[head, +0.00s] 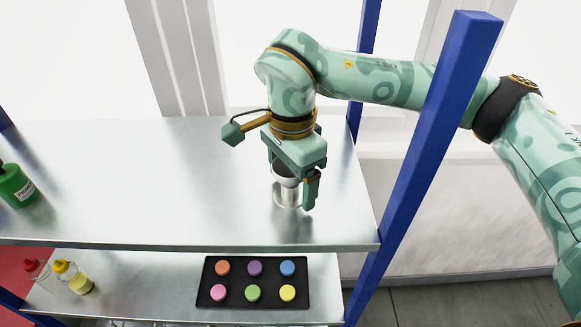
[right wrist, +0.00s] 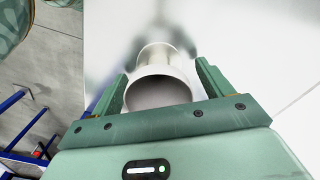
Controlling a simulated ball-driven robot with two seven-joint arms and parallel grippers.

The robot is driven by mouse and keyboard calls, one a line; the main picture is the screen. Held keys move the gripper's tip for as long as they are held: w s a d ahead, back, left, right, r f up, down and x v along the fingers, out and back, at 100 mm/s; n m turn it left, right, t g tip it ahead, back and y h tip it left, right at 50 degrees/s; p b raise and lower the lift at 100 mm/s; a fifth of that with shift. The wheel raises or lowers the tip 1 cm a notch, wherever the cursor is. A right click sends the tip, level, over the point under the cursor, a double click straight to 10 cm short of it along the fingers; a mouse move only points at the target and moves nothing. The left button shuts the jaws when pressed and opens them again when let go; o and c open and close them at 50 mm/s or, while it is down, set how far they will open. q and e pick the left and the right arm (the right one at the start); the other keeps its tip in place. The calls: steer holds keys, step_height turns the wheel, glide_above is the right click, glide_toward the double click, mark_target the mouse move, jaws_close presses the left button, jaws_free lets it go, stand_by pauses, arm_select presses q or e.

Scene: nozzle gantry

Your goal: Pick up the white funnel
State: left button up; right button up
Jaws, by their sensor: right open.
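The white funnel (right wrist: 158,93) shows in the right wrist view with its wide mouth toward the camera, between the two fingers of my right gripper (right wrist: 160,83). The fingers stand apart on either side of it; I cannot tell whether either touches it. In the head view the funnel (head: 286,181) is partly hidden under my right gripper (head: 297,190). It sits at a silvery cylinder (head: 288,196) on the upper shelf. My right gripper points down there. My left gripper is not in view.
The metal upper shelf (head: 150,180) is mostly clear. A green bottle (head: 15,186) stands at its left end. A blue post (head: 425,150) rises in front of my right arm. On the lower shelf are a black tray (head: 236,296) of coloured discs, a yellow bottle (head: 73,277) and a red-capped bottle (head: 36,268).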

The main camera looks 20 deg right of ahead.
steer(key=c, duration=1)
steer(key=shift+c, duration=0.2)
steer(key=shift+r, duration=0.15)
